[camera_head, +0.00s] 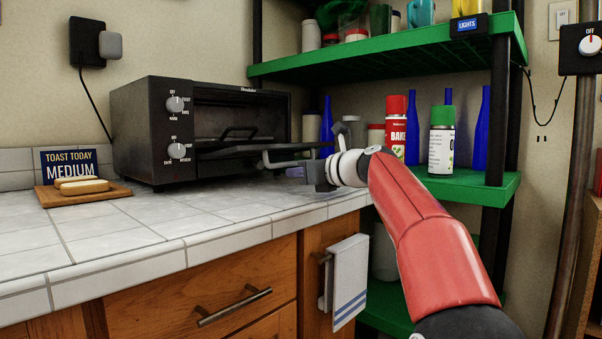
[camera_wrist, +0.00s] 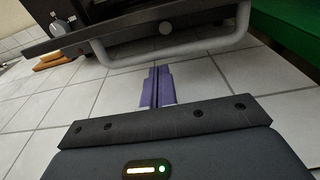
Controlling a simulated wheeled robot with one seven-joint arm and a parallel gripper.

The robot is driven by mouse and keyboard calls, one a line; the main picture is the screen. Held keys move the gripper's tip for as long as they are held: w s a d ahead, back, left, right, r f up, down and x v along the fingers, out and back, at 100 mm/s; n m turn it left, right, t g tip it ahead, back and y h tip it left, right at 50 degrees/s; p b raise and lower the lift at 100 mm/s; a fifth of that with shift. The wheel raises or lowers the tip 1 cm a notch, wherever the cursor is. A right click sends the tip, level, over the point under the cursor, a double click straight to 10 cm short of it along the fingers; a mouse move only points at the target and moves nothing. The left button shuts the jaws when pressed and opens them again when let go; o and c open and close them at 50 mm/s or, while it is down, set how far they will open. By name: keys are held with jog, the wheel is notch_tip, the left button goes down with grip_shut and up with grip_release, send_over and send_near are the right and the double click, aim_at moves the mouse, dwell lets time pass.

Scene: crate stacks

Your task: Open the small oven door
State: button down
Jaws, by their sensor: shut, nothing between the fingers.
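The small black oven (camera_head: 145,130) stands on the tiled counter, its two knobs on the left of its front. Its door (camera_head: 255,147) is lowered, about level, and the dark inside with a rack (camera_head: 238,131) shows. The pale door handle (camera_head: 290,162) is at the door's outer edge. My gripper (camera_head: 294,172) is just outside the door, low beside the handle. In the wrist view the handle (camera_wrist: 190,53) crosses above the purple fingertips (camera_wrist: 157,77), which are together with nothing between them. I cannot tell whether they touch the handle.
A wooden board (camera_head: 85,192) with bread and a "TOAST TODAY MEDIUM" sign (camera_head: 69,163) are left of the oven. Green shelves (camera_head: 385,45) with bottles and cans stand at the right, close to my arm. A towel (camera_head: 348,280) hangs below the counter. The front counter tiles (camera_head: 130,235) are clear.

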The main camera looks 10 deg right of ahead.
jog(key=shift+r, duration=0.1)
notch_tip(320, 180, up, 3)
jog(key=p, duration=0.8)
jog(key=shift+s+r+g+h, duration=0.1)
jog(key=shift+r+g+h, duration=0.05)
jog(key=shift+g+h, duration=0.2)
